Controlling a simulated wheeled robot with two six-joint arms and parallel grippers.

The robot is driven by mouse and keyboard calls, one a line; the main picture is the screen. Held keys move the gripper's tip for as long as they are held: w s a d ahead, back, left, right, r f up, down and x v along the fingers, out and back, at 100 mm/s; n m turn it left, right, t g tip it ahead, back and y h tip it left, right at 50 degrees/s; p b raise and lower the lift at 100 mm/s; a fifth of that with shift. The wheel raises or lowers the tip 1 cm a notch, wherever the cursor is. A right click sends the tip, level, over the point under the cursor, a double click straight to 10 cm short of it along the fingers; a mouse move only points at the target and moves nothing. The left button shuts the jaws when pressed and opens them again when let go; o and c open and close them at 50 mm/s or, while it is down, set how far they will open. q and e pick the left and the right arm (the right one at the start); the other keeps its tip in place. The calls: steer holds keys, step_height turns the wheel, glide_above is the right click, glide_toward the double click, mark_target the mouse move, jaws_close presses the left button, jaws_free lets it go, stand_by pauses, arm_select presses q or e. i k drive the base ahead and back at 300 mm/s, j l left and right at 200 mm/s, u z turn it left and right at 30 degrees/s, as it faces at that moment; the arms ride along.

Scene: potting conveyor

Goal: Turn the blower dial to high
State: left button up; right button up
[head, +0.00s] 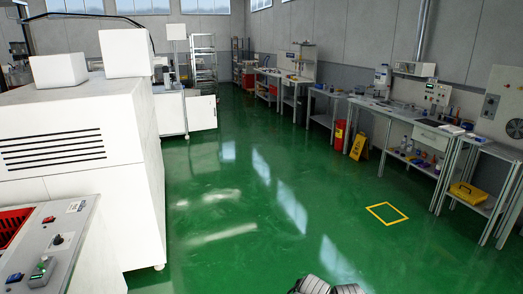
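A light grey control panel (62,232) slopes at the lower left, cut off by the picture edge. A small black round knob (58,239) sits on it; its marks are too small to read, so I cannot tell its setting or whether it is the blower dial. A grey box (499,104) on the right wall carries a large black round part (515,128), cut off by the edge; I cannot tell whether it is a dial or a fan opening. Neither gripper can be made out. Only grey rounded parts of mine show at the bottom edge.
A large white machine (78,128) fills the left side. Benches (412,115) line the right wall. A yellow floor sign (359,146) and a red bin (339,134) stand beside them. The green floor between is clear, with a yellow square outline (387,205).

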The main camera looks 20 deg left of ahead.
mark_target(58, 240)
steer(key=i+j+u, duration=0.2)
steer(key=i+u, duration=1.05)
steer(key=i+j+u, duration=0.65)
steer(key=i, duration=0.2)
